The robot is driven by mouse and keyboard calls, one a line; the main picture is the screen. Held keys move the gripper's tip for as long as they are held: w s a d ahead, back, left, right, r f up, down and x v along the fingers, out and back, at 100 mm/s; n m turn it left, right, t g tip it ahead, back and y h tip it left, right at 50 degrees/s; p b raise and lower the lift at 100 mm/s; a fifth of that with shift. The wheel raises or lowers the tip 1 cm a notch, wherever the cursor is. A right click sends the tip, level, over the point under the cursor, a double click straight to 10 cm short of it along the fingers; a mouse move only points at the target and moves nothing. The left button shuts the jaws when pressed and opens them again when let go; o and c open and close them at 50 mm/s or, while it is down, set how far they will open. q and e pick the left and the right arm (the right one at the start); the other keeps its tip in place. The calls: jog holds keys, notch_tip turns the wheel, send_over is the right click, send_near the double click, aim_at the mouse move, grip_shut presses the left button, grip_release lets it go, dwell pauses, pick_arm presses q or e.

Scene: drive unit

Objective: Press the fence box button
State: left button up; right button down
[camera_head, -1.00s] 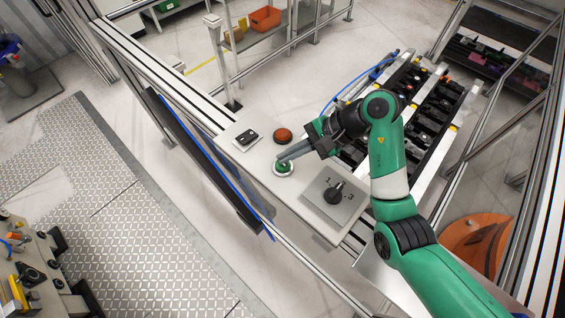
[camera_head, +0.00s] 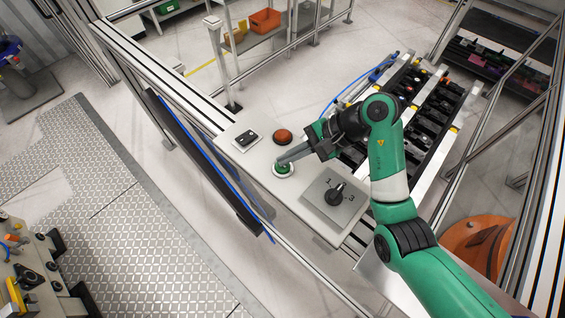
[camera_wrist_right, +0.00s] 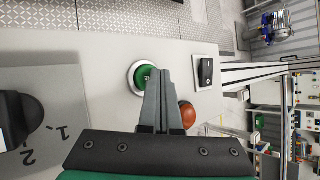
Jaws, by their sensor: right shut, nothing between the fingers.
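The fence box (camera_head: 240,160) is a pale grey panel on the fence rail. It carries a green button (camera_head: 283,169) in a silver ring, a red-brown button (camera_head: 283,136), a black switch (camera_head: 246,137) and a black rotary knob (camera_head: 335,194). My right gripper (camera_head: 281,162) is shut and empty, its fingertips over the green button. In the right wrist view the fingertips (camera_wrist_right: 154,78) overlap the green button (camera_wrist_right: 147,77) and hide part of it; I cannot tell whether they touch. The red-brown button (camera_wrist_right: 187,115) lies beside the fingers. My left gripper is not in view.
A rack with dark parts (camera_head: 420,110) stands behind the box. Metal fence rails (camera_head: 170,85) run along the box. An orange bin (camera_head: 265,20) sits on a far shelf. A machine with a yellow part (camera_head: 20,290) is at lower left. The patterned floor (camera_head: 100,200) is clear.

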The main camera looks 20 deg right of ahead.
jog(key=shift+f, duration=0.1)
jog(key=shift+r+p, duration=0.6)
jog(key=shift+r, duration=0.35)
notch_tip(320, 180, up, 6)
jog(key=p, duration=0.4)
